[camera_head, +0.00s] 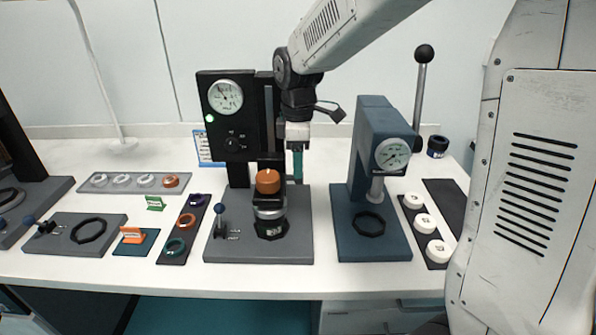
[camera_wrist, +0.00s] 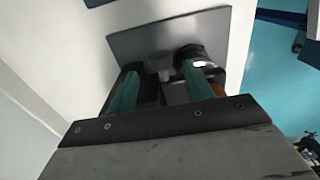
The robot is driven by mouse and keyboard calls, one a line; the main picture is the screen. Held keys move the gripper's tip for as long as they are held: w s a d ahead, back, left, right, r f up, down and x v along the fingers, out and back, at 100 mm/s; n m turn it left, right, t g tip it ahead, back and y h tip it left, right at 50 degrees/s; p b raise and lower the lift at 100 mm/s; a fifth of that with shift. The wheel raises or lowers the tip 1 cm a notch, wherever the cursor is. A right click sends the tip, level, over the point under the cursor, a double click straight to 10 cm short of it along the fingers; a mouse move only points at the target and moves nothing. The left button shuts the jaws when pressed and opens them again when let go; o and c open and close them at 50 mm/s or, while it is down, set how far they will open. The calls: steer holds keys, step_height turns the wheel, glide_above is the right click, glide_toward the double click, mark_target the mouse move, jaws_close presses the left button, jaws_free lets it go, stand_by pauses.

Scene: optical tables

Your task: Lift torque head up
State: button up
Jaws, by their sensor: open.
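The torque head is a black bracket with an orange round chuck (camera_head: 267,182) on the front of a dark column. The chuck sits just above a dark jar with a silver lid (camera_head: 270,212). My gripper (camera_head: 297,168) points down, its teal fingers just right of the column and beside the torque head. In the wrist view my gripper (camera_wrist: 160,88) has its two teal fingers apart. A dark part of the station shows between and beyond them, but I cannot tell whether they touch it. A piece of the orange chuck (camera_wrist: 218,90) shows beside the right finger.
The station's grey base (camera_head: 222,250) carries a small blue-knobbed lever (camera_head: 219,210). A dial gauge (camera_head: 225,97) tops the column. A blue press (camera_head: 375,150) with a tall black-knobbed lever (camera_head: 421,80) stands close on the right. Trays of caps and rings lie on both sides.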

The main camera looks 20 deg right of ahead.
steer(key=shift+f, duration=1.75)
steer(key=shift+c, duration=0.3)
jaws_close()
step_height(320, 180, up, 10)
steer(key=shift+f, duration=0.1)
steer(key=shift+o, duration=0.3)
jaws_free()
